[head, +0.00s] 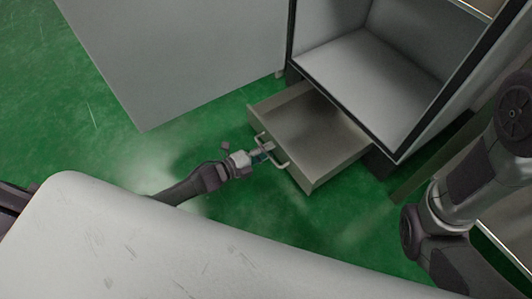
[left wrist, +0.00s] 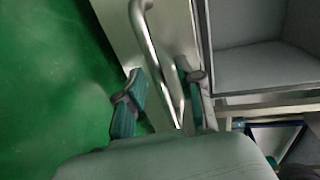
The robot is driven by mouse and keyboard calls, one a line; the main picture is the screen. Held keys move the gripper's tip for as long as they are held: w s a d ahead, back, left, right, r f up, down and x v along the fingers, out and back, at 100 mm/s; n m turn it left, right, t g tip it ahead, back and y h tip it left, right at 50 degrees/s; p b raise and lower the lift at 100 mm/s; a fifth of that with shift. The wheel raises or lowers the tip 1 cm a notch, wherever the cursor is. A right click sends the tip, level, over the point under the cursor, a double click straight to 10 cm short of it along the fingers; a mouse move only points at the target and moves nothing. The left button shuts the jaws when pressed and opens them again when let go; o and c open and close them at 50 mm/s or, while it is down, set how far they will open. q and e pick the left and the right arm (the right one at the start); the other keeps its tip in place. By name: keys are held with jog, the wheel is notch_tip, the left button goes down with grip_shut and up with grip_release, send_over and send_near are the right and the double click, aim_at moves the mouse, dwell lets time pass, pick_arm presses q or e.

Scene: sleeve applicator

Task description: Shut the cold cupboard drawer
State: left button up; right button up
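The cold cupboard (head: 372,80) stands at the upper right of the head view with its inside exposed. Its low drawer (head: 333,165) is pulled out and looks empty. A bar handle (head: 282,163) is on the drawer front; it also shows in the left wrist view (left wrist: 150,38). My left gripper (head: 262,154) is at the handle. In the left wrist view its fingers (left wrist: 165,88) are spread, one on each side of the handle bar, with gaps visible. Whether a finger touches the drawer front is unclear. My right gripper is out of view.
The cupboard's large door (head: 185,50) stands wide open to the left of the drawer. Green floor (head: 60,90) is clear to the left and in front of the drawer. My right arm occupies the right side of the head view.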

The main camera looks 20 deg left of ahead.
pick_arm(q)
jog(key=shift+c, duration=0.2)
grip_shut()
jog(key=shift+d, duration=0.1)
